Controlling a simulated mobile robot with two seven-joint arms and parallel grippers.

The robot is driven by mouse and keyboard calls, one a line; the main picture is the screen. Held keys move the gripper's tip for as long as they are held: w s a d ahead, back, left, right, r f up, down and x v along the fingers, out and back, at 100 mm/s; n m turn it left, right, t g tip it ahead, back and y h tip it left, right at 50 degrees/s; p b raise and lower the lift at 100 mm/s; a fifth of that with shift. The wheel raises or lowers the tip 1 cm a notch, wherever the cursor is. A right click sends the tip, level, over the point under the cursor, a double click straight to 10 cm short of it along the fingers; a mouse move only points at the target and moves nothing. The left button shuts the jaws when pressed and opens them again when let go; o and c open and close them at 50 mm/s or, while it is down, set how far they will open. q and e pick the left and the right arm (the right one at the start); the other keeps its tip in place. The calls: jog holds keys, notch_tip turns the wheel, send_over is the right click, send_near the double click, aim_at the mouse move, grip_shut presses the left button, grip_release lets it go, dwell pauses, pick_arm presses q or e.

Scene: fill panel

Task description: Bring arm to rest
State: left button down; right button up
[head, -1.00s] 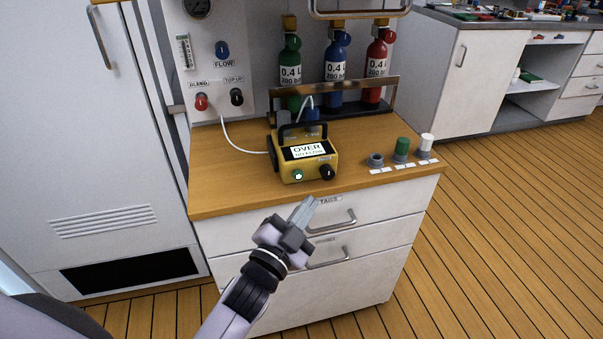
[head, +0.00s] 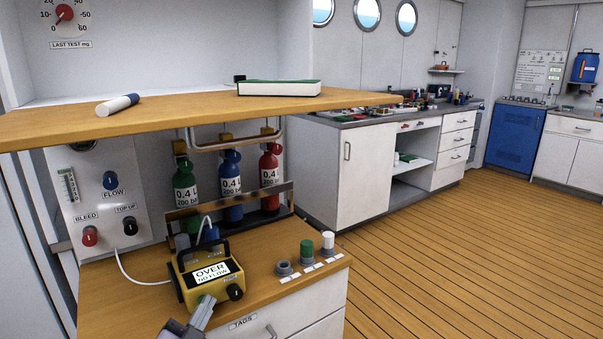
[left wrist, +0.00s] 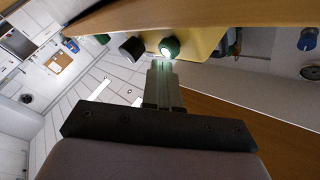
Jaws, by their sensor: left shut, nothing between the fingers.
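My left gripper (head: 203,311) is at the bottom of the head view, shut and empty, in front of the yellow meter box (head: 208,277). The box's display reads "OVER NO FLOW". In the left wrist view the shut fingers (left wrist: 162,75) point at the box's lit green button (left wrist: 169,47), with a black knob (left wrist: 132,48) beside it. I cannot tell whether the fingertips touch the button. The rest of the left arm is out of the head view. My right gripper is in neither view.
The wooden counter (head: 115,283) bears the box and three small posts, with green (head: 307,248) and white (head: 328,240) caps on two. A wooden shelf (head: 190,108) overhangs it. Green, blue and red cylinders (head: 270,170) stand behind. The floor (head: 450,240) at right is clear.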

pick_arm(q)
notch_tip(320, 180, up, 5)
jog(key=p, duration=0.4)
jog(key=s+a+f+n+g+p, duration=0.1)
jog(key=s+f+n+g, duration=0.2)
jog(key=s+f, duration=0.6)
jog(key=s+a+f+n+g+y+p, duration=0.1)
jog(key=s+f+n+g, duration=0.3)
jog(key=s+f, duration=0.5)
jog(key=s+g, duration=0.1)
jog(key=s, duration=0.7)
jog(key=shift+f+g+y+p, duration=0.3)
jog(key=shift+g, duration=0.1)
